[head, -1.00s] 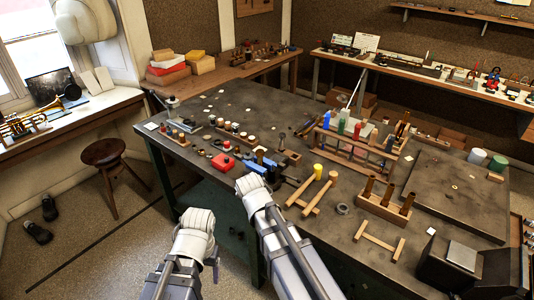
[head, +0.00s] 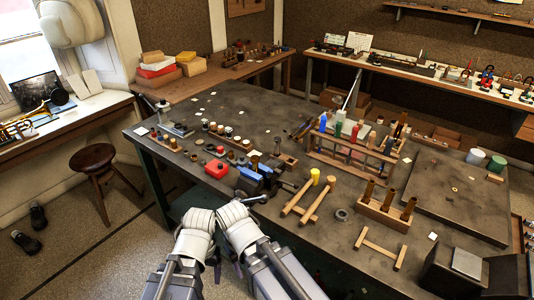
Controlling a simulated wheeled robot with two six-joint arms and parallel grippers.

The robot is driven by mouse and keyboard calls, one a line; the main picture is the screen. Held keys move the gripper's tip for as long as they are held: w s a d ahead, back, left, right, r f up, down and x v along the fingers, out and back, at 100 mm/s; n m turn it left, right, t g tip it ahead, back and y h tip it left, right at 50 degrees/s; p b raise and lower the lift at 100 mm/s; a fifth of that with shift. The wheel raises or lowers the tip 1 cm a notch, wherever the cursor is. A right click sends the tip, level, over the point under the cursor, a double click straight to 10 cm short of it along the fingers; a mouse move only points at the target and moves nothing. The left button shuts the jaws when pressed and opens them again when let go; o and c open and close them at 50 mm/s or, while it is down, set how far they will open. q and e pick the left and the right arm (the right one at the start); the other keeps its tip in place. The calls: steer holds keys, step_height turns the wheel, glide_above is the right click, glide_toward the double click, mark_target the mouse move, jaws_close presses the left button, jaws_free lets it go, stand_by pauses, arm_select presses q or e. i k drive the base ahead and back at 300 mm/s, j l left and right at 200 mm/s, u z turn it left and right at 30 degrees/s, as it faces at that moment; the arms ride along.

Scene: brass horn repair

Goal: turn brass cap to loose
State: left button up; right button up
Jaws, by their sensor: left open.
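The blue-jawed vise (head: 250,177) sits at the near edge of the bench. A small brownish upright cylinder (head: 254,158) stands at its far side; I cannot tell whether it is the brass cap. My left gripper (head: 215,258) is in front of the bench edge, low and left of the vise. It is open, apart from everything on the bench. My right arm's pale wrist (head: 236,222) is close beside it, just in front of the vise. The right fingers are mostly hidden behind the wrist, so their opening does not show.
A wooden rack (head: 352,154) stands farther right. A stool (head: 95,160) is on the floor at left.

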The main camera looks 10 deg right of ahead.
mark_target(255, 159)
steer(key=i+j+z, duration=0.25)
steer(key=i+j, duration=0.2)
steer(key=i+j+z, duration=0.2)
steer(key=i+j, duration=0.25)
steer(key=j, duration=0.1)
